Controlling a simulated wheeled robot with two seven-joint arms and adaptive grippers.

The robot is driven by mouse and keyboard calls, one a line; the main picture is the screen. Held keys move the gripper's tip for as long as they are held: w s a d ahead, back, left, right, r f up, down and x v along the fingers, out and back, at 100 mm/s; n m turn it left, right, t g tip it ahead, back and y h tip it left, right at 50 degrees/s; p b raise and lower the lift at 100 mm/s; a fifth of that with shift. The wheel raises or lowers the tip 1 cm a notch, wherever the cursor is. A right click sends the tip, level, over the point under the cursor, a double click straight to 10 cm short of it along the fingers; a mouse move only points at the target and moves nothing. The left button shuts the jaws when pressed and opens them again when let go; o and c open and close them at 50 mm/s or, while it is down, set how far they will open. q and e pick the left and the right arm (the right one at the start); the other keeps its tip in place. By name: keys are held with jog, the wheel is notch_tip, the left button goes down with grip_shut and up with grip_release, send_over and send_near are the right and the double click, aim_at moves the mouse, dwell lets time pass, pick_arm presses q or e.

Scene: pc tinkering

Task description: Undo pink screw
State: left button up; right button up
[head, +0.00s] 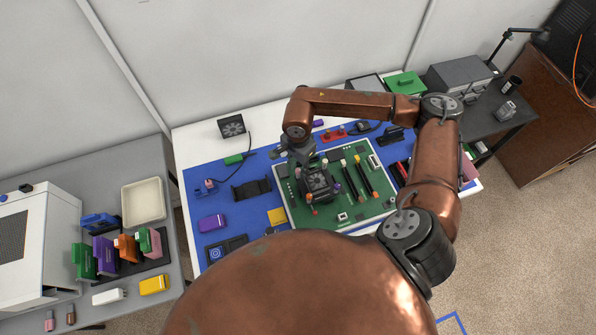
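A large green motherboard (345,216) lies on the blue mat on the white table. A dark cooler block (318,184) sits near its middle left. Small coloured screws stand around the block. A reddish-pink one (314,211) shows at its near edge; at this size I cannot be sure it is the pink screw. My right gripper (303,159) points down over the far left edge of the block, close to it. Its fingertips are small and dark against the block, so I cannot tell whether they are open or hold a screw. My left gripper is out of view.
Long sticks (365,177) stand on the board right of the cooler. A black bracket (251,189), purple box (212,223) and yellow square (277,216) lie on the mat at left. A fan (231,126) stands at the back. A left side table holds coloured blocks.

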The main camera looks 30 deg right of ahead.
aim_at(298, 170)
jog(key=shift+r+p, duration=1.3)
jog(key=shift+r, duration=1.75)
notch_tip(298, 170, up, 12)
